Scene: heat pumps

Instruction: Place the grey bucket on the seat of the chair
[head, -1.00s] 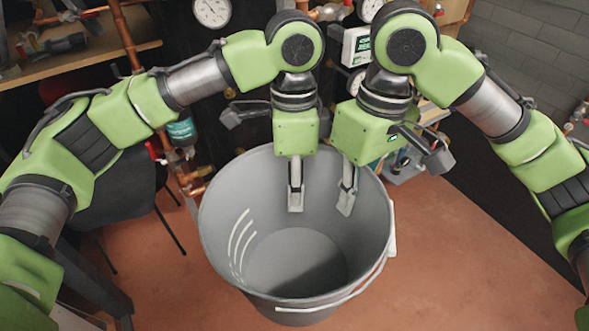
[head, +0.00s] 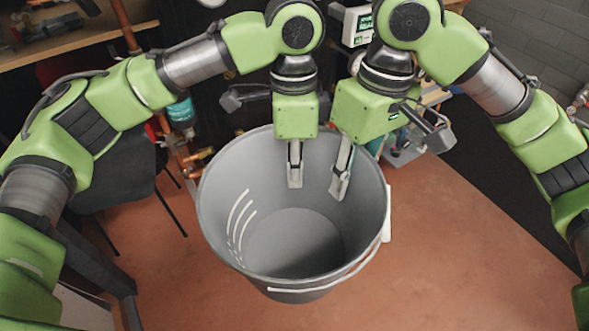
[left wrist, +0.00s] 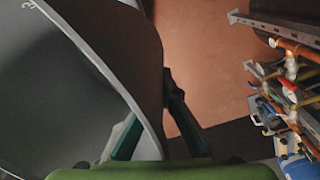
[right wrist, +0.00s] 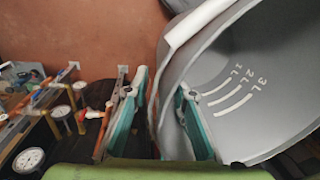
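The grey bucket (head: 215,235) is upright and empty in the middle of the head view, its white handle hanging along the near side. My left gripper (head: 295,165) and right gripper (head: 341,172) are on its far rim, side by side. Each has one finger inside and one outside; the outer fingers are hidden in the head view. The wrist views show the bucket wall (left wrist: 90,65) (right wrist: 265,50) between each finger pair. Both grippers appear shut on it. The chair (head: 115,185) has a dark seat and thin legs, left of the bucket and partly behind my left arm.
A wooden shelf (head: 95,45) with tools is at the upper left. Pipes and valves (head: 195,165) stand behind the bucket, close to the chair. A dark table leg (head: 95,265) is at the lower left. Reddish floor (head: 455,240) is open on the right.

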